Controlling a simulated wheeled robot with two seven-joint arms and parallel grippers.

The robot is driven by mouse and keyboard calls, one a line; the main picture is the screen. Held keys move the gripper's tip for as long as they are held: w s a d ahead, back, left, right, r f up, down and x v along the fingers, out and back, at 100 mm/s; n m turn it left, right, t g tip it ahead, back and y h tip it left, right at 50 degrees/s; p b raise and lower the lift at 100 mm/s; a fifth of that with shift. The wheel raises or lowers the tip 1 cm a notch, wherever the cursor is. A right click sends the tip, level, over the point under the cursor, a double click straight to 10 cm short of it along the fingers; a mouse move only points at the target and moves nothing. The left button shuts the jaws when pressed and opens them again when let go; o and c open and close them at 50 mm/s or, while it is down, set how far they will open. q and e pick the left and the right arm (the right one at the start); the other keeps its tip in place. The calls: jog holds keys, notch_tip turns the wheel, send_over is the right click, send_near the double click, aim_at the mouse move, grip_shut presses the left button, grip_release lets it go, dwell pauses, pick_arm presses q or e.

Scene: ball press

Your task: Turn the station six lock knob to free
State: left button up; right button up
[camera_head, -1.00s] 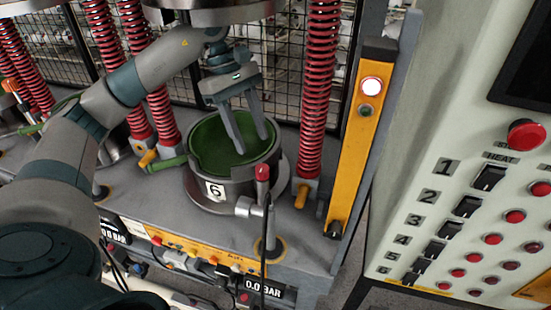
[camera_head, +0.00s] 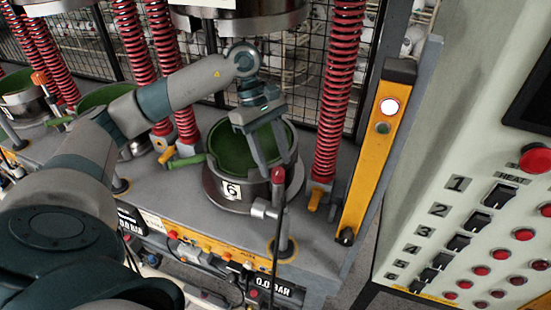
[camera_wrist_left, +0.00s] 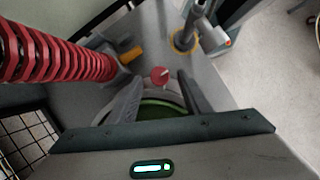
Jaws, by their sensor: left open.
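The station six pot (camera_head: 232,190) is a dark round vessel with a green inside and a "6" label; it also shows in the left wrist view (camera_wrist_left: 163,108). A yellow post (camera_head: 369,160) stands to its right, with a lit white lamp, a green button and a black knob (camera_head: 345,237) low down. I cannot read a lock marking on that knob. My left gripper (camera_head: 275,168) is open and empty over the pot's front right side, apart from the black knob. A red-tipped lever (camera_head: 278,176) stands just in front; its red tip shows between the fingers in the left wrist view (camera_wrist_left: 160,76). My right gripper is not seen.
A red spring column (camera_head: 340,90) rises between pot and post. A yellow handle (camera_head: 316,198) sits at its foot. The press head (camera_head: 245,18) hangs above. A control cabinet (camera_head: 420,220) with switches and red buttons stands right, beyond a gap.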

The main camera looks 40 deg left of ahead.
pick_arm(q)
jog(key=shift+x, duration=0.9)
jog(key=c, duration=1.1)
jog(key=shift+o, duration=0.2)
jog(key=shift+f+n+b, duration=0.15)
jog(key=shift+n+b, duration=0.15)
jog(key=shift+b, duration=0.25)
jog(key=n+t+b, duration=0.1)
jog(key=n+b, duration=0.1)
jog(key=b, duration=0.1)
jog(key=n+t+b, duration=0.1)
jog(key=n+b, duration=0.1)
jog(key=b, duration=0.2)
jog(key=shift+s+f+n, duration=0.1)
jog(key=shift+s+n, duration=0.1)
jog(key=shift+n, duration=0.2)
jog(key=shift+r+n+t+b, duration=0.25)
jog(key=shift+n+t+b, duration=0.25)
jog(key=shift+n+b, duration=0.55)
